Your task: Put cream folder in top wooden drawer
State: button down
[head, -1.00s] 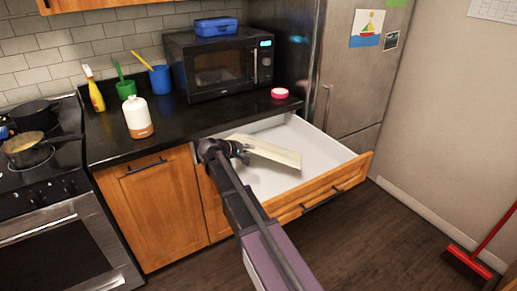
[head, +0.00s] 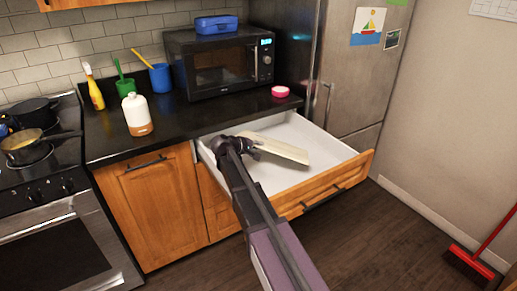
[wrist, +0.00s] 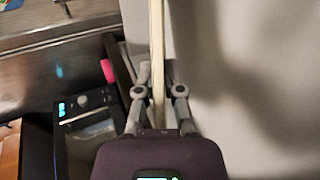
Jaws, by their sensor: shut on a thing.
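The cream folder (head: 278,149) is inside the open top wooden drawer (head: 322,189), over its white interior. My gripper (head: 254,146) is shut on the folder's left end in the head view. In the wrist view my gripper (wrist: 159,92) has a finger on each side of the thin cream folder (wrist: 157,45), which is seen edge-on. The drawer is pulled far out and its white floor is otherwise bare where it shows. I cannot tell whether the folder touches the drawer floor. My arm hides part of the drawer's left side.
A black microwave (head: 222,62) with a blue box (head: 216,25) on top stands on the counter behind the drawer. A pink round item (head: 280,91) sits near the counter's edge. The steel fridge (head: 345,75) stands right behind the drawer. A red broom (head: 470,262) is at far right.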

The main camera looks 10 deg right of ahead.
jog(key=shift+f, duration=0.15)
jog(key=c, duration=0.8)
grip_release()
jog(key=shift+o, duration=0.2)
jog(key=shift+r, duration=0.2)
jog(key=shift+s+a+r, duration=0.1)
jog(key=shift+a+r, duration=0.05)
jog(key=shift+a, duration=0.05)
jog(key=p+v, duration=0.5)
jog(key=v, duration=0.6)
jog(key=shift+a, duration=0.25)
jog(key=shift+s+r, duration=0.1)
jog(key=shift+r, duration=0.05)
